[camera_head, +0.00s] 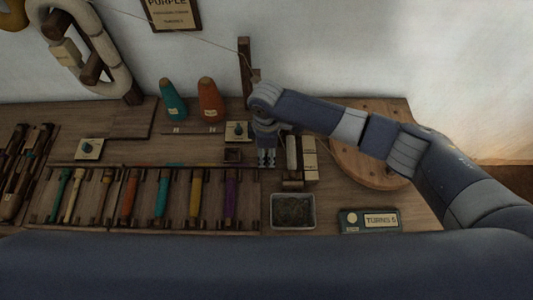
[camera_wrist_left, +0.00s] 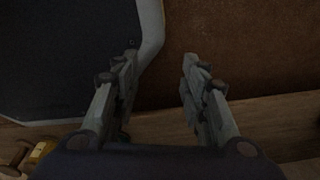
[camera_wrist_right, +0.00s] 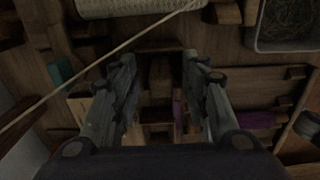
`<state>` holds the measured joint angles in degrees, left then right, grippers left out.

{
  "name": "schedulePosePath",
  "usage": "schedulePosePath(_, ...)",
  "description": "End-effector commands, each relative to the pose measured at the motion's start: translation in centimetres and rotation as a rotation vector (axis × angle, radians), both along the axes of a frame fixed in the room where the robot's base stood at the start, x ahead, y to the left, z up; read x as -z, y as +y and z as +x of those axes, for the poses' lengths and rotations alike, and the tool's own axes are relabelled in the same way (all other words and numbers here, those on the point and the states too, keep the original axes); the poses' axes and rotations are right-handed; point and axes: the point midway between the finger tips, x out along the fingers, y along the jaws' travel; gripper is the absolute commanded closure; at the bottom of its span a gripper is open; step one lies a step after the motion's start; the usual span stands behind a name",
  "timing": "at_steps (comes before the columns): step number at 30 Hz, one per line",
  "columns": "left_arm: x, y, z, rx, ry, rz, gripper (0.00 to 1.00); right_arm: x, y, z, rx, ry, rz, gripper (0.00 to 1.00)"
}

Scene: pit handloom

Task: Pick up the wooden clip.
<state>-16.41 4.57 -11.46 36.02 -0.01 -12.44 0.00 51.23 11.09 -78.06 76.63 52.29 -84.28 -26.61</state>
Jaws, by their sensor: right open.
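A small brown wooden piece (camera_wrist_right: 160,75), which looks like the wooden clip, lies on the bench below the gap between my right fingers in the right wrist view. Its shape is dim there, and in the head view the gripper seems to hide it. My right gripper (camera_head: 266,158) points down over the bench, left of a pale spool. In its wrist view the right gripper (camera_wrist_right: 160,62) has its fingers apart with nothing held; contact cannot be told. My left gripper (camera_wrist_left: 160,60) is open and empty over a brown surface, and the head view does not show it.
The pale spool (camera_head: 291,153) and a metal tray (camera_head: 293,224) stand close to the right gripper. A rack of coloured shuttles (camera_head: 162,195) lies to its left. A counter (camera_head: 369,221) sits at front right.

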Motion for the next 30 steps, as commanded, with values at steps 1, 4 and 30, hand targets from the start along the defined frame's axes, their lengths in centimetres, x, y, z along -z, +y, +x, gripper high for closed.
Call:
schedulePosePath(1, 0.0, 0.0, -0.4, 0.000, 0.007, 0.001, 0.60, 0.0, 0.0, 0.0, -0.001, 0.000, 0.000, 0.58)
schedulePosePath(4, 0.1, 0.1, -1.3, 0.000, 0.019, 0.002, 0.60, 0.0, 0.0, 0.0, -0.001, 0.000, 0.000, 0.58)
schedulePosePath(30, 0.3, 0.1, -1.2, 0.000, 0.018, 0.002, 0.60, -2.9, 0.1, 0.1, -0.002, -0.002, 0.004, 0.95)
